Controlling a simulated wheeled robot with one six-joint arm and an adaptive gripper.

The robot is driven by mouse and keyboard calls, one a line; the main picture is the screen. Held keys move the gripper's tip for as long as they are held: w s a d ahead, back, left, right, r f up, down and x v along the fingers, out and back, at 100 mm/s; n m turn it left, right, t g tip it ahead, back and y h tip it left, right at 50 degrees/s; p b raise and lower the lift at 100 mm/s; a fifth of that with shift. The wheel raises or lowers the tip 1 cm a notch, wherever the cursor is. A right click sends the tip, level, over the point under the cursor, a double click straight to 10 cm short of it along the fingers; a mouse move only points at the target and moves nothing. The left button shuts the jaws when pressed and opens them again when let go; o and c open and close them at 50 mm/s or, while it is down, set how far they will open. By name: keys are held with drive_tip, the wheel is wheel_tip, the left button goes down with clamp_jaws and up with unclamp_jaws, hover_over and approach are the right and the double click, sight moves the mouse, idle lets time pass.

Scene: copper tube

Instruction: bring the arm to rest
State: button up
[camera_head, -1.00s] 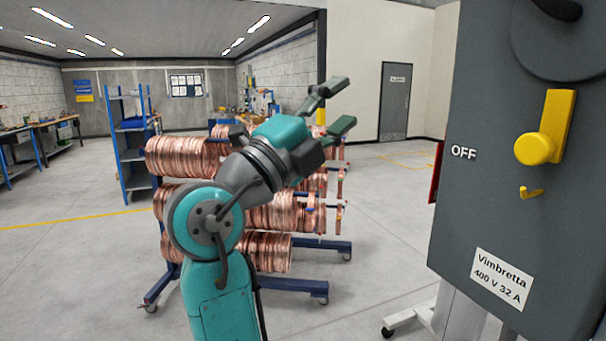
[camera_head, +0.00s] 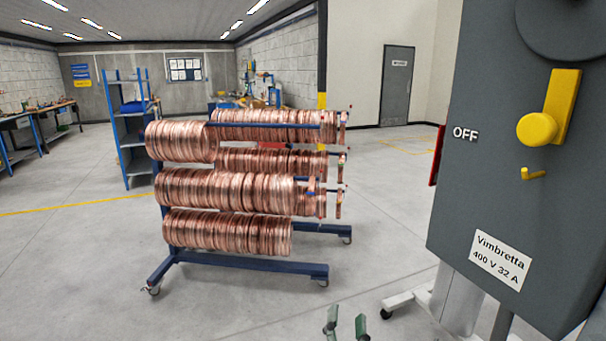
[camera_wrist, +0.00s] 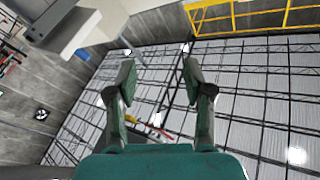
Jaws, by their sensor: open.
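My gripper (camera_head: 345,326) shows only by its two green fingertips at the bottom edge of the head view, low in front of the floor. The rest of my arm is out of that view. In the wrist view my gripper (camera_wrist: 158,80) is open, its two fingers apart with nothing between them. That camera faces upward, toward the ceiling beams. The fingers touch nothing that I can see.
A blue wheeled rack (camera_head: 245,265) with several copper coils (camera_head: 228,192) stands left of centre. A grey cabinet (camera_head: 480,215) with a yellow handle (camera_head: 537,128) stands close on the right, its wheeled foot (camera_head: 405,304) near my fingertips. Floor is open at front left.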

drive_tip(key=s+d+f+n+g+y, duration=0.2)
drive_tip(key=s+d+f+n, duration=0.1)
drive_tip(key=s+f, duration=0.65)
drive_tip(key=s+d+f+n+g+y, duration=0.1)
drive_tip(key=s+d+f+n+y, duration=0.15)
drive_tip(key=s+f, duration=0.65)
drive_tip(key=s+d+r+g+h, duration=0.1)
drive_tip(key=s+d, duration=0.1)
drive_tip(key=s, duration=1.1)
drive_tip(key=s+d+r+n+g, duration=0.1)
drive_tip(key=s+d, duration=0.1)
drive_tip(key=s, duration=1.1)
drive_tip(key=shift+d+r+h, duration=0.25)
drive_tip(key=shift+h, duration=0.1)
